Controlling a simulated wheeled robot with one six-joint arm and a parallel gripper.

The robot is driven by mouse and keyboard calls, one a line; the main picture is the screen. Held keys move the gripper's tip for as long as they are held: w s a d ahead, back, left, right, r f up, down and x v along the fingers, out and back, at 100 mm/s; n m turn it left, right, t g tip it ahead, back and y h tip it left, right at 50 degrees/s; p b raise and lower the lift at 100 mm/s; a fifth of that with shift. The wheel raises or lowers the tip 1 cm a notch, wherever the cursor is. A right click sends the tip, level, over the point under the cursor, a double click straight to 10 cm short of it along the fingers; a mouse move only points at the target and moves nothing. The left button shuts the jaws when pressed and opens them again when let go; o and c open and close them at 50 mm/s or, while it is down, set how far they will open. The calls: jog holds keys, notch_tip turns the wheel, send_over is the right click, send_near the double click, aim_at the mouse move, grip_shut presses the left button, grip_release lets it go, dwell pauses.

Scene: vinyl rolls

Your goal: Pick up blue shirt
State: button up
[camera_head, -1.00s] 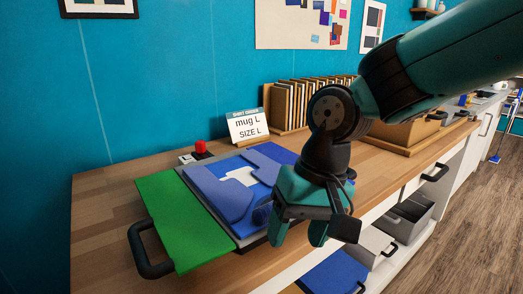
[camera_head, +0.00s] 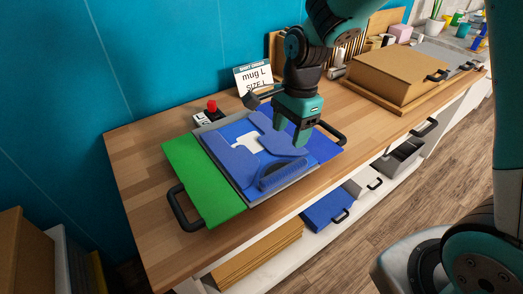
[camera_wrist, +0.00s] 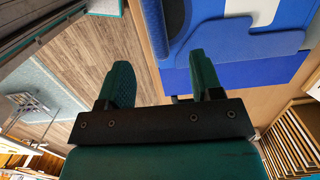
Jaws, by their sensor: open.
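The blue shirt (camera_head: 228,136) with a white print lies on a grey folding board (camera_head: 252,203) on the wooden counter. Its near right edge has a ribbed, raised roll of blue (camera_head: 283,176). My gripper (camera_head: 291,133) is open and empty, pointing down above the right part of the shirt. Blue cloth (camera_wrist: 243,45) shows at the upper right of that view. How far the fingertips are above the cloth is hard to tell.
A green flap (camera_head: 202,178) with a black handle extends left of the board, and a blue flap (camera_head: 322,146) extends right. A red button (camera_head: 212,106) and an order card (camera_head: 253,79) stand behind. A cardboard box (camera_head: 396,75) is farther right. The counter's left end is bare.

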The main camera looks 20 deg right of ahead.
send_over(284, 169)
jog(key=f, duration=0.6)
jog(key=shift+w+d+f+p, duration=0.15)
jog(key=shift+w+d+p, duration=0.05)
jog(key=shift+w+p, duration=0.15)
jog(key=f, duration=0.2)
jog(key=s+f+p, duration=0.1)
jog(key=f, duration=0.1)
jog(key=shift+a+f, duration=0.15)
jog(key=shift+w+f, duration=0.1)
jog(key=shift+f, duration=0.35)
grip_shut()
